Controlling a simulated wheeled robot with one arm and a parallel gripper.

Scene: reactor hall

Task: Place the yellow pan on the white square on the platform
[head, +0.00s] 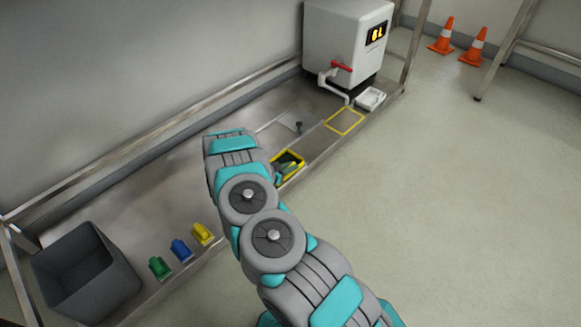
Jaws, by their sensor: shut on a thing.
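The yellow pan (291,157), a squarish tray with a yellow rim and dark inside, is at the platform's front edge, just right of my arm. My gripper (284,173) is at its near side, shut on it, with teal parts over the pan; the exact grip is partly hidden by my arm. I cannot tell whether the pan touches the platform (180,195). A pale square (288,121) with a small dark upright piece lies behind the pan. A yellow-outlined square (345,121) lies to its right. I cannot tell surely which is the white square.
A white tank (345,38) with a red-handled tap stands at the far right end, a small white tray (370,98) beneath it. Green (159,267), blue (181,250) and yellow (202,234) blocks and a grey bin (85,270) are at left. Orange cones (441,36) stand beyond.

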